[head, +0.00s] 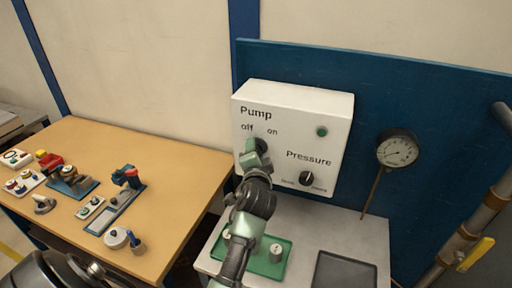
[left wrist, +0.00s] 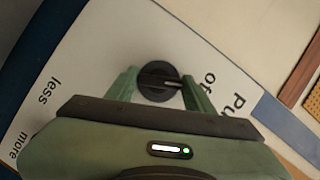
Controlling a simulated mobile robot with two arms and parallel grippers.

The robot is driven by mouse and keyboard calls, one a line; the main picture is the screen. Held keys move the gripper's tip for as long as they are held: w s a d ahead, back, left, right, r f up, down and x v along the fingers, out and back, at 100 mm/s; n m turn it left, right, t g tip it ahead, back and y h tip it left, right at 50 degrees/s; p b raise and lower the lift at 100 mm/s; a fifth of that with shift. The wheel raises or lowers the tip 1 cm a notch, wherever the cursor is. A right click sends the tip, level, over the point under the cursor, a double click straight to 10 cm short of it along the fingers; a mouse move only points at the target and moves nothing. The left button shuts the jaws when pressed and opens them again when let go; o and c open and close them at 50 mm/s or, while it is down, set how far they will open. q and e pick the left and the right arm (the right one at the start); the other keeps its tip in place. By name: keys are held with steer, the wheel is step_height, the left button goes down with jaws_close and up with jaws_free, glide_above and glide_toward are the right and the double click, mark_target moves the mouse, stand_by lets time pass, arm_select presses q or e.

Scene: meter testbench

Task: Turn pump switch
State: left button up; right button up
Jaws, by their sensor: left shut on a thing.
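The white control box (head: 275,98) on the blue panel carries a "Pump" label with "off" and "on" marks. The black pump switch (left wrist: 152,92) is a round knob with a pale pointer line, which in the left wrist view points right, towards the partly hidden "off" lettering. My left gripper (left wrist: 160,88) is shut on the knob, with one green finger on each side. In the head view the left gripper (head: 256,155) is at the box below the "off" and "on" marks and hides most of the switch. My right gripper is not in view.
A "Pressure" knob (head: 306,178) and a green round light (head: 321,132) are on the same box. A gauge (head: 397,150) is to the right. A green tray (head: 285,265) lies on the bench below. A wooden table (head: 160,165) with several small devices stands left.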

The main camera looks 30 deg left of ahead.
arm_select(q)
steer(key=shift+f+n+h, duration=0.1)
steer(key=shift+n+h, duration=0.2)
stand_by(0.4)
steer(key=o, duration=1.4)
steer(key=shift+p, duration=0.3)
